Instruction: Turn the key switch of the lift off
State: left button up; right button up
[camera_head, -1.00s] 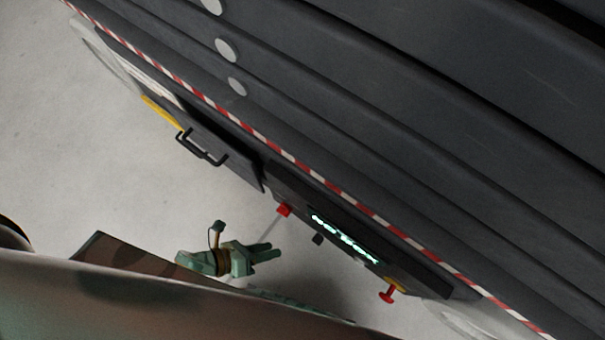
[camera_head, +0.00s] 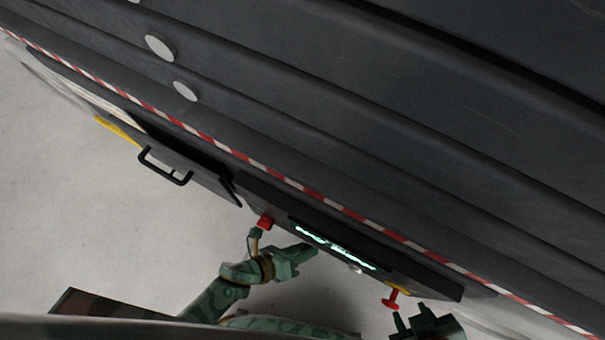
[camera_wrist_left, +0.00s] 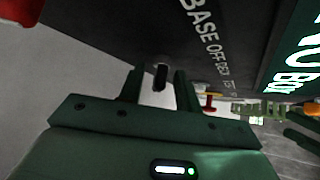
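The lift's dark control panel (camera_head: 430,284) runs diagonally in the head view, with a lit green display (camera_head: 340,247). In the left wrist view, the small dark key (camera_wrist_left: 160,77) of the key switch stands out beside the white "BASE OFF" lettering. My left gripper (camera_head: 308,250) is at the panel below the display. In the wrist view its two fingers (camera_wrist_left: 160,88) are apart, one each side of the key, with gaps showing. In the head view the key is hidden by the gripper. My right gripper (camera_head: 411,316) is open and empty at the lower right.
A red button (camera_head: 265,222) sits left of my left gripper. A red T-shaped handle (camera_head: 391,299) with a yellow base is close to my right gripper. A black handle (camera_head: 165,168) sticks out further left. Pale floor (camera_head: 90,230) is clear at the left.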

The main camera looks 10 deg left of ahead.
pick_arm(q)
grip_shut()
jog(key=shift+a+f+n+h, duration=0.1)
jog(key=shift+n+h, duration=0.45)
jog(key=shift+h, duration=0.25)
jog(key=shift+a+f+n+h, duration=0.1)
jog(key=shift+n+h, duration=0.45)
jog(key=shift+h, duration=0.25)
grip_release()
